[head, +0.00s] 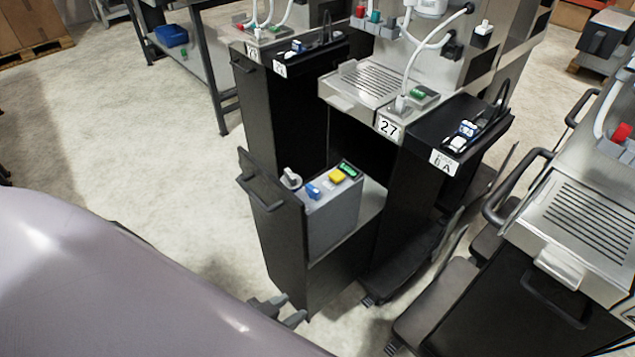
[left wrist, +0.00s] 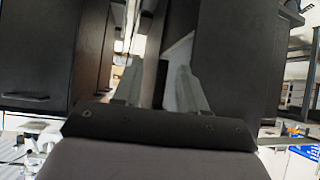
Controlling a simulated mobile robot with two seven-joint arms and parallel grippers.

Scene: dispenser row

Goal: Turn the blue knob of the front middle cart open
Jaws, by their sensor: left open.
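A black cart (head: 283,243) with a handle stands pulled out in the middle of the head view. It carries a grey box whose top holds a blue knob (head: 313,190), a yellow knob (head: 336,177), a grey-white round knob (head: 290,180) and a green display (head: 348,170). My left gripper (head: 280,311) is low at the cart's near bottom side, well below the blue knob and apart from it. In the left wrist view its fingers (left wrist: 158,88) are spread with nothing between them; the blue knob does not show there. My right gripper is out of view.
Behind stand black carts with blue-and-white tops (head: 467,130) (head: 298,47) and a metal counter with a 27 label (head: 388,127). A metal drip-tray unit (head: 590,220) with black handles stands at right.

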